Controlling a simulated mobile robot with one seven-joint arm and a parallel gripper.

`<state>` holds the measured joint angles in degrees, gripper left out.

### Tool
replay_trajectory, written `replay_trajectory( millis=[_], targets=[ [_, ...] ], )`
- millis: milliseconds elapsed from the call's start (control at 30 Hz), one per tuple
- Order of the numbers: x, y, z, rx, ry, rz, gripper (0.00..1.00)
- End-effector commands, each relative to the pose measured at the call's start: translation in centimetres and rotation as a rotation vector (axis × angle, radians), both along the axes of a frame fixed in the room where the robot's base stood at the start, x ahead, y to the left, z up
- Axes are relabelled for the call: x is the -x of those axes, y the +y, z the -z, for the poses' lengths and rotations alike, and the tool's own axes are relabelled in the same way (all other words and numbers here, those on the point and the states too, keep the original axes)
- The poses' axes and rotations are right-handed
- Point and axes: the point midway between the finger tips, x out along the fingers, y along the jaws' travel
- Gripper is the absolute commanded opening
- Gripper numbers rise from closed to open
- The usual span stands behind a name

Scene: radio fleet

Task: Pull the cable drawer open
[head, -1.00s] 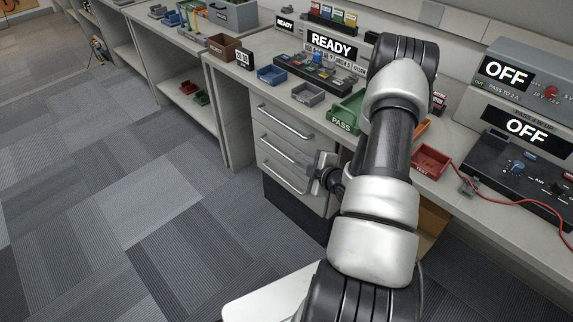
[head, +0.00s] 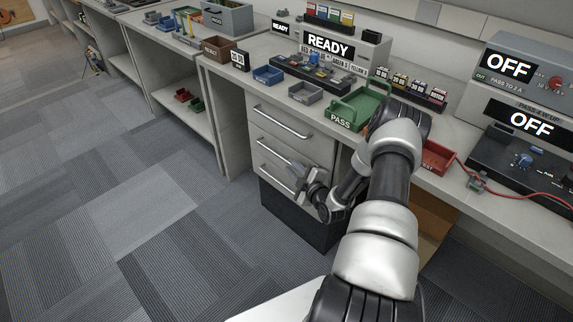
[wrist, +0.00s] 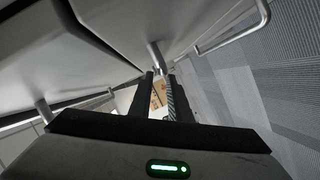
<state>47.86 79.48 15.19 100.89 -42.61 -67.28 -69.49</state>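A grey drawer unit (head: 270,135) under the bench has three drawers with silver bar handles, all apparently closed. No label shows which is the cable drawer. The top handle (head: 282,121) is clear. My gripper (head: 298,172) is at the right part of the lower handles, close to the drawer fronts, and hides part of them. In the wrist view my gripper (wrist: 162,85) has its two dark fingers apart. A handle post (wrist: 156,55) ends at or just beyond the fingertips. I cannot tell whether the bar is between them. Another handle (wrist: 238,33) shows at upper right.
Carpet floor (head: 130,220) in front of the drawers is free. On the bench stand a green PASS tray (head: 345,118), a blue bin (head: 268,76), a grey bin (head: 305,92) and a red tray (head: 437,157). A red cable (head: 515,183) lies at right.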

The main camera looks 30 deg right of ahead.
Motion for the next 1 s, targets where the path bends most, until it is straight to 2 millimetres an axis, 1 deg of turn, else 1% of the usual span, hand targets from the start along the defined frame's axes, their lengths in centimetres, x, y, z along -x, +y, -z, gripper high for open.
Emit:
replay_trajectory(
  millis=[33,100,200,333,467,667,700,800,1000],
  targets=[
    [-1.1,0.0,0.5,0.001,-0.003,-0.001,0.17],
    [-2.3,0.0,0.7,0.001,-0.002,0.0,0.17],
    [-3.7,0.0,1.0,0.001,-0.002,0.0,0.17],
    [-4.8,0.1,1.1,0.001,0.0,0.0,0.17],
    [-5.2,0.1,1.2,0.0,0.0,0.0,0.17],
    [-5.2,0.1,1.1,0.0,0.0,0.0,0.17],
    [-5.2,0.1,1.1,0.0,0.0,0.0,0.15],
    [-5.2,0.1,1.1,0.0,0.0,0.0,0.0],
    [-5.2,0.1,1.1,0.0,0.0,0.0,0.0]
  ],
)
